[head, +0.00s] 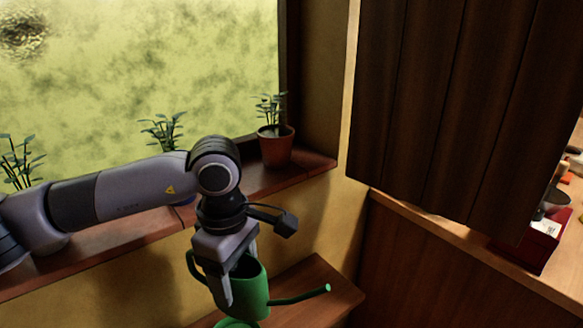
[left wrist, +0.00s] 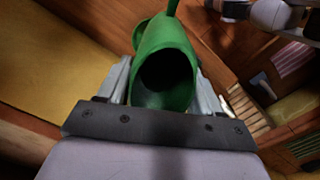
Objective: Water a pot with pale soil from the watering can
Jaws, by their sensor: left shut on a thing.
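The green watering can (head: 255,290) hangs from my left gripper (head: 236,270), its spout to the right and its handle to the left. In the left wrist view the can (left wrist: 163,45) sits between the two fingers, its dark opening facing the camera. The right terracotta pot (head: 277,150) stands on the window sill with a leafy plant; its soil looks dark. The middle plant (head: 162,130) and the left plant (head: 18,165) rise behind my left arm, which largely hides their pots. Their soil colour cannot be seen. My right gripper does not show.
A wooden surface (head: 320,285) lies below the can, with a green rounded edge (head: 235,324) at the frame bottom. A dark wooden panel (head: 450,100) hangs at the right, above a counter (head: 440,225) with a red box (head: 540,240).

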